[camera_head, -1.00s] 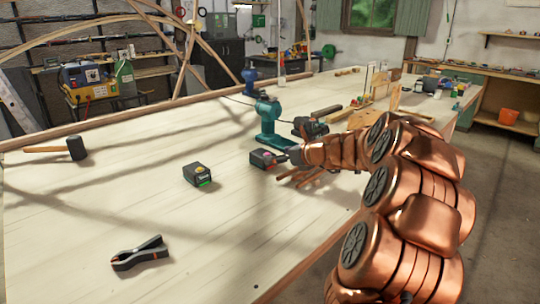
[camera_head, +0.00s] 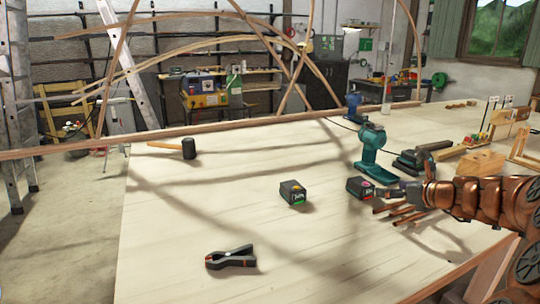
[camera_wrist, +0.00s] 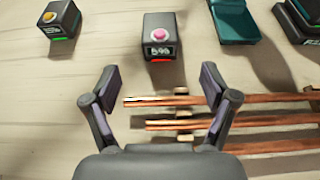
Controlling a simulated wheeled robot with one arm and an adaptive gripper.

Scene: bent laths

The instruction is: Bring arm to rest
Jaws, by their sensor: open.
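My gripper (camera_wrist: 161,105) is open and empty in the wrist view, its two fingers spread above the workbench (camera_head: 200,220). Several copper-coloured rods (camera_wrist: 250,120) lie across small supports on the bench, below and to the right between the fingers. A dark box with a pink button and a display (camera_wrist: 160,37) sits just ahead of the fingertips, apart from them. In the head view my arm reaches in from the right, and the gripper (camera_head: 392,195) is close to the same box (camera_head: 359,188) and the rods (camera_head: 405,213).
A second dark box (camera_head: 293,193) with a yellow button stands to the left. A black clamp (camera_head: 231,258) lies nearer the front, and a mallet (camera_head: 186,149) lies at the back left. A teal tool (camera_head: 371,150) stands behind the gripper. The bench's left part is mostly clear.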

